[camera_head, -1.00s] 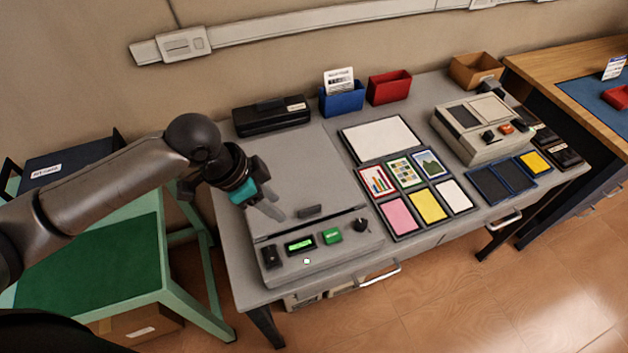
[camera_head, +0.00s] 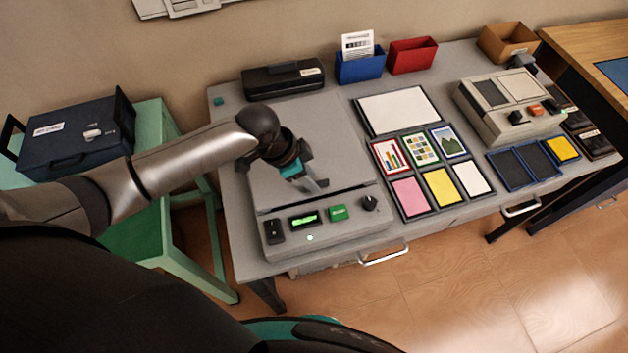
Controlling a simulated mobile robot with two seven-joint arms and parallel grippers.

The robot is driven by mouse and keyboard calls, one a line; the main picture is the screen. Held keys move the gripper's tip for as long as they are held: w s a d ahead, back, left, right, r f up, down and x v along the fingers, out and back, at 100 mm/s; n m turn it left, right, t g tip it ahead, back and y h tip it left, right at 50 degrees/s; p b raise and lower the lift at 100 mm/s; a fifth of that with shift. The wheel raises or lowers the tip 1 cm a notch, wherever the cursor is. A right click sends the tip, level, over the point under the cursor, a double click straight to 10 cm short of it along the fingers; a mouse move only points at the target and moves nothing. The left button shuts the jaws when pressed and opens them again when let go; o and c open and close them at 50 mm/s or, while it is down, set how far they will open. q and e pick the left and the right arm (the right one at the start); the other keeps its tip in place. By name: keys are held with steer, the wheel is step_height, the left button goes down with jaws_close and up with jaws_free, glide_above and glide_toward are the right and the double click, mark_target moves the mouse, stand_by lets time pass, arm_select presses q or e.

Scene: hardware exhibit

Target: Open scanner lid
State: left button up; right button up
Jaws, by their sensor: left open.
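The grey flatbed scanner (camera_head: 350,228) sits at the left end of the grey desk. Its lid (camera_head: 272,198) lies flat and shut, and its front panel carries a green display, a green button and a dark knob. My left gripper (camera_head: 314,186) is open and empty, pointing down over the front middle of the lid. It hides the lid handle there, and I cannot tell whether the fingers touch it. My right gripper is not in view.
Right of the scanner lie a white sheet (camera_head: 398,110) and several coloured cards. A blue bin (camera_head: 360,68), a red bin (camera_head: 412,55) and a black device (camera_head: 283,78) stand behind. A green table (camera_head: 152,122) with a dark blue case (camera_head: 75,137) is at left.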

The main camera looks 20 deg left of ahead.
arm_select(q)
steer(key=shift+x, duration=1.35)
jaws_close()
stand_by(0.5)
